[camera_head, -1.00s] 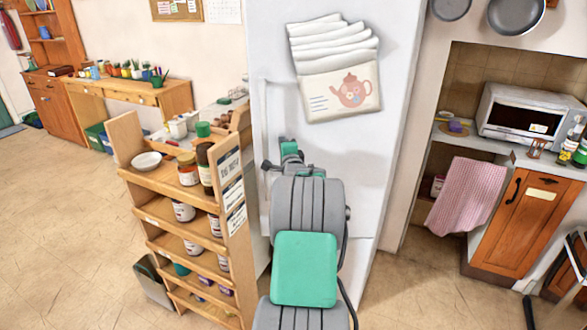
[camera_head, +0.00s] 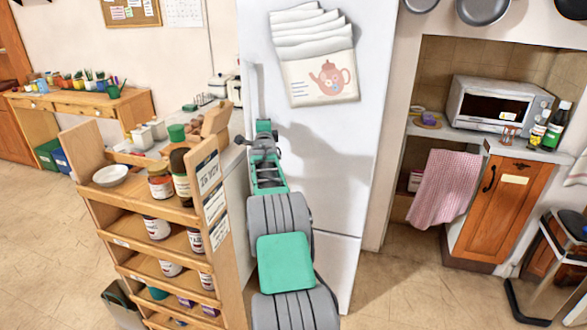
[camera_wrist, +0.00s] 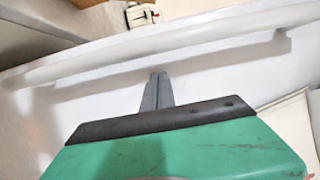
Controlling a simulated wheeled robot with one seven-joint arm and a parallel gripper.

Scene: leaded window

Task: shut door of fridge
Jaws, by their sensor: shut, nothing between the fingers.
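The white fridge door (camera_head: 330,160) stands ahead, with a teapot picture and a fan of papers on its upper part. I cannot tell whether the door is ajar or flush. Its long white handle (camera_head: 258,95) runs up the left side. My gripper (camera_head: 264,128) is at the door's left side near the handle's lower end; its fingertips are hard to make out there. In the wrist view my gripper (camera_wrist: 158,78) is shut and empty, fingers pointing at the white door surface (camera_wrist: 205,75) just short of the handle (camera_wrist: 150,42). Contact with the door is unclear.
A wooden shelf rack (camera_head: 165,215) with jars and a bowl stands close on the left of the fridge. A counter with a white microwave oven (camera_head: 497,103) and a pink towel (camera_head: 443,188) is on the right. Tiled floor (camera_head: 395,285) is open at the front right.

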